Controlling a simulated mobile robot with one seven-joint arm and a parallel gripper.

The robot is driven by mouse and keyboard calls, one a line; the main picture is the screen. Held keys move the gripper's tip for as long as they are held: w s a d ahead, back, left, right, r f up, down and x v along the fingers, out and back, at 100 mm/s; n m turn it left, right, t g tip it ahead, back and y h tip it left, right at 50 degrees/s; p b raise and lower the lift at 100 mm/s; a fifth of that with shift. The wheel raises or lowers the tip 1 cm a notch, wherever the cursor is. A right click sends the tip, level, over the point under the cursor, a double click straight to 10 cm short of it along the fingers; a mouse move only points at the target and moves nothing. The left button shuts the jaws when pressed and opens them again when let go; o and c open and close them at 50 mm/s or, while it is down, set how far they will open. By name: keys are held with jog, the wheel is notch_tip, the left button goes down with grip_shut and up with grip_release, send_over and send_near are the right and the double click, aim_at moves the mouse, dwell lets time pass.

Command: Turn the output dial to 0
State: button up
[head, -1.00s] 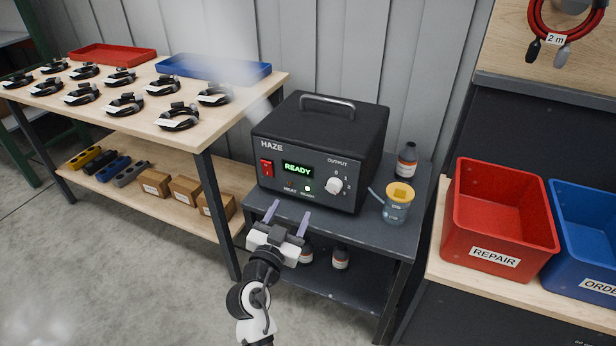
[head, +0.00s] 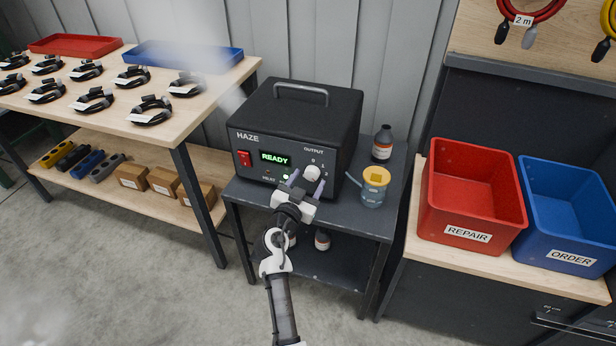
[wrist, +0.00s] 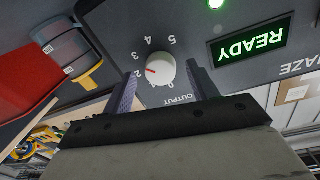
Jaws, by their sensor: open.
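The black haze machine (head: 295,118) stands on a dark side table, its screen reading READY in green. Its white output dial (head: 312,172) is at the right of the front panel. In the wrist view, upside down, the dial (wrist: 160,71) has a red pointer mark directed at about 2 on a scale from 0 to 5. My gripper (head: 306,184) is open in front of the panel, just below the dial. In the wrist view its fingers appear on either side of the dial, with gaps; I cannot tell how deep they reach.
A red power switch (head: 244,158) is on the panel's left. Haze drifts from the machine's left side. Red REPAIR (head: 473,222) and blue ORDER (head: 570,240) totes stand further right.

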jog(key=shift+w+d, duration=0.2)
jog(key=shift+w, duration=0.35)
jog(key=c, duration=1)
